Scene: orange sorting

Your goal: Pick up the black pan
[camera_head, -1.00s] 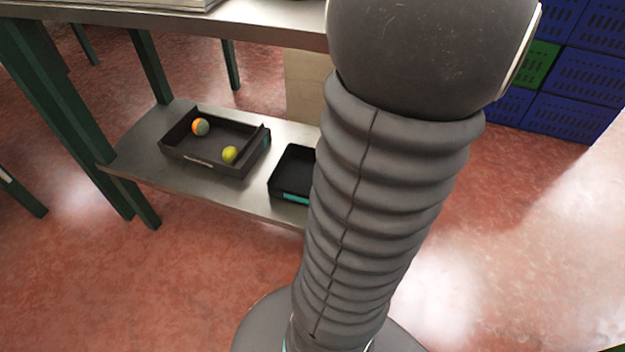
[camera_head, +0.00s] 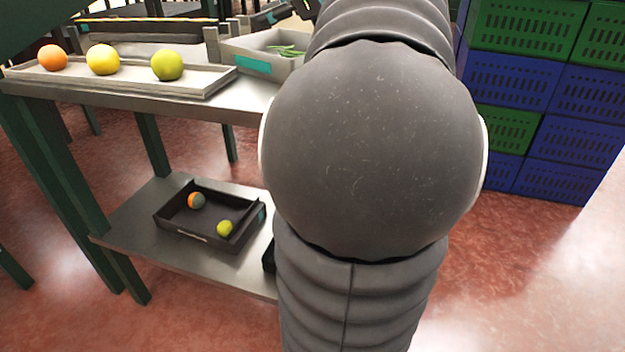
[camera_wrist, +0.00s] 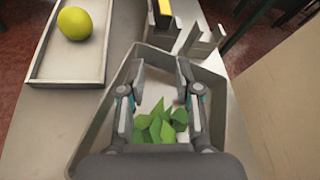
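A black pan-like tray (camera_head: 170,217) sits on the lower shelf in the head view, holding an orange-and-grey ball (camera_head: 196,200) and a yellow-green ball (camera_head: 225,228). A second black tray (camera_head: 268,258) is right of it, almost wholly hidden behind my arm. I cannot tell which one is the black pan. My gripper (camera_wrist: 160,75) is open in the wrist view, with nothing between its fingertips. It is over a grey bin (camera_wrist: 92,140) holding green leafy pieces (camera_wrist: 162,124). Neither black tray shows in the wrist view.
The bin (camera_head: 285,68) stands on the upper table beside a white tray (camera_head: 130,86) with an orange (camera_head: 53,57), a yellow fruit (camera_head: 103,59) and a green fruit (camera_head: 167,65). Green and blue crates (camera_head: 515,80) are stacked at right. Red floor lies open at lower right.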

